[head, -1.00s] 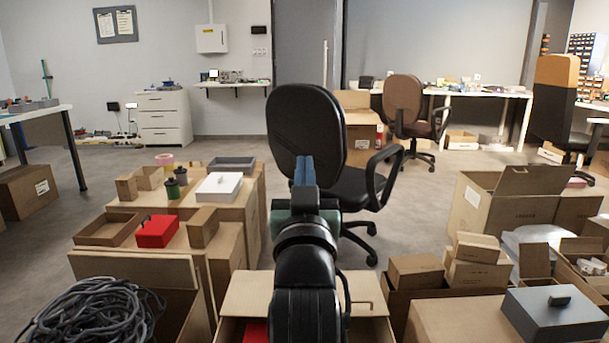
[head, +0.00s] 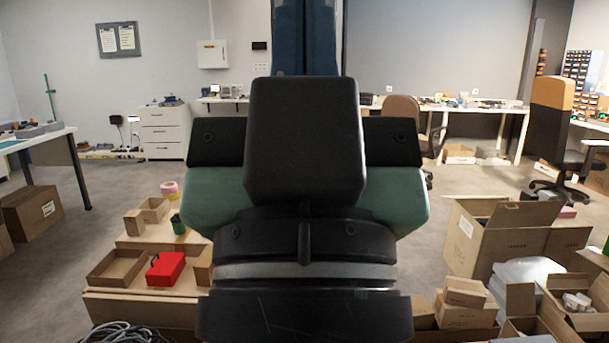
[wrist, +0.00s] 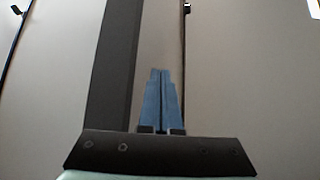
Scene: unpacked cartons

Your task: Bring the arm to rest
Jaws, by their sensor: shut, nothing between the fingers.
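My gripper (head: 305,38) is raised in front of the head camera, and its dark wrist body with green sides fills the middle of that view. Its blue fingers point up past the top edge there. In the wrist view the two blue fingers (wrist: 161,78) lie together, shut with nothing between them. Behind them are only a plain wall (wrist: 240,80) and a dark vertical strip (wrist: 115,65). My wrist hides the middle of the room in the head view.
A low carton on the left bears a red box (head: 165,268) and small open trays (head: 116,267). Open cartons (head: 510,245) stand on the right. A brown chair (head: 402,112) and a long desk (head: 480,106) are farther back. Bare floor (head: 110,190) shows at the left.

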